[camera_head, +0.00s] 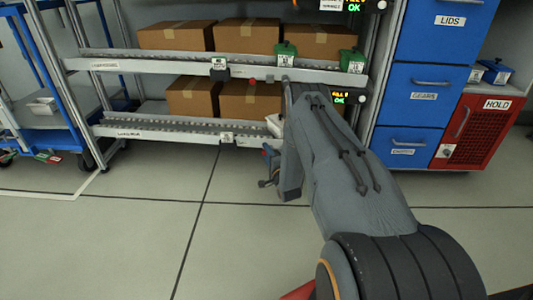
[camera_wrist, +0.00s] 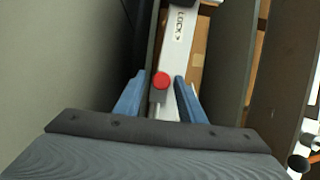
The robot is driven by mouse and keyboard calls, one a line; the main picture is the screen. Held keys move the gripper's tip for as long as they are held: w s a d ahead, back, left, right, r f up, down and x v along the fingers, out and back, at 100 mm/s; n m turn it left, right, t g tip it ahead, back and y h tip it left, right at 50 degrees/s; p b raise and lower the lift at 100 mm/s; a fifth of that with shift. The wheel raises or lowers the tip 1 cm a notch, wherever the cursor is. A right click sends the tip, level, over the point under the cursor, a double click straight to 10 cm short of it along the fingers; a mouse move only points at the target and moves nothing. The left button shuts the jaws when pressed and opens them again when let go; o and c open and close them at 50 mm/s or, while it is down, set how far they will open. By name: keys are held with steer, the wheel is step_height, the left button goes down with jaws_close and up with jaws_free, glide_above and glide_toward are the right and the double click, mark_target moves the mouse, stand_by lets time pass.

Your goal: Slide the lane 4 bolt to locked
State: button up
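In the wrist view a red bolt knob (camera_wrist: 161,80) sits on a pale rail (camera_wrist: 178,62) below a LOCK label with an arrow (camera_wrist: 179,25). My gripper (camera_wrist: 157,92) is open, with one blue finger on each side of the knob and a gap visible on both sides. Whether the fingertips reach the knob's depth is hard to tell. In the head view my gripper (camera_head: 268,151) is partly visible at the lower rack rail, and my arm hides that bolt. Another red knob (camera_head: 252,80) shows on the upper rail.
Cardboard boxes (camera_head: 192,97) stand on the lower rack lane (camera_head: 165,132), with more boxes (camera_head: 247,36) above. Blue drawers (camera_head: 411,95) and a red HOLD cabinet (camera_head: 483,130) stand right. The floor in front is clear.

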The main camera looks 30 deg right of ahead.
steer(key=shift+a, duration=0.2)
steer(key=s+p, duration=0.4)
steer(key=s, duration=0.3)
steer(key=shift+s+a, duration=0.3)
steer(key=shift+a, duration=0.15)
